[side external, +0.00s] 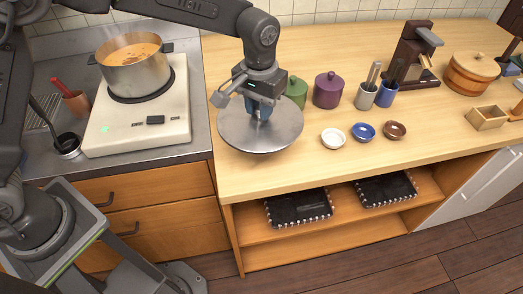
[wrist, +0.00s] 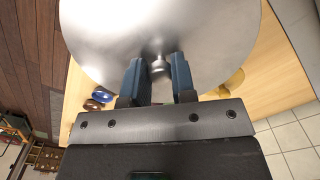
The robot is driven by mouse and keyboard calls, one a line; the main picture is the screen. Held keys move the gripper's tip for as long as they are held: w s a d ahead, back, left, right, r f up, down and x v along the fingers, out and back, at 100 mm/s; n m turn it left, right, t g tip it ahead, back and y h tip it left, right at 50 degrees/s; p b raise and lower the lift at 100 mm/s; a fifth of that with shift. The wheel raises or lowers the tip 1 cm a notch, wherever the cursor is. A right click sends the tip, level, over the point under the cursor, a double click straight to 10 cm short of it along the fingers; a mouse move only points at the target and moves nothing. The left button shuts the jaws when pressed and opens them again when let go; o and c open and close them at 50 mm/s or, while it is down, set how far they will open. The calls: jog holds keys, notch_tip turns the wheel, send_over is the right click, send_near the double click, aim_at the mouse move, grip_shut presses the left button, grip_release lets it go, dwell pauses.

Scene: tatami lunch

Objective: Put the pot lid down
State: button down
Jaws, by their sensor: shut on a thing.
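The pot lid (side external: 282,128) is a round grey metal disc, seen in the side view at the left end of the wooden counter. My gripper (side external: 258,112) is above it, shut on the knob at its centre. In the wrist view the lid (wrist: 110,35) fills the top of the picture, and the blue fingers of my gripper (wrist: 158,72) stand on both sides of the knob. I cannot tell whether the lid touches the counter or hangs just above it. The pot (side external: 135,72) stands uncovered on the stove at the left, with orange soup in it.
Green (side external: 296,92) and purple (side external: 328,90) lidded jars stand just behind the lid. White (side external: 333,139), blue (side external: 363,131) and brown (side external: 395,131) small bowls are to its right. The counter's (side external: 300,167) front strip is clear. The white stove (side external: 140,125) is at the left.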

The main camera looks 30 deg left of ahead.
aim_at(261, 127)
jog(key=f, duration=0.5)
jog(key=shift+s+d+f, duration=0.2)
jog(key=shift+d, duration=0.1)
jog(key=shift+f, duration=2.35)
jog(key=shift+f, duration=0.15)
jog(key=c, duration=0.9)
grip_release()
jog(key=shift+c, duration=0.2)
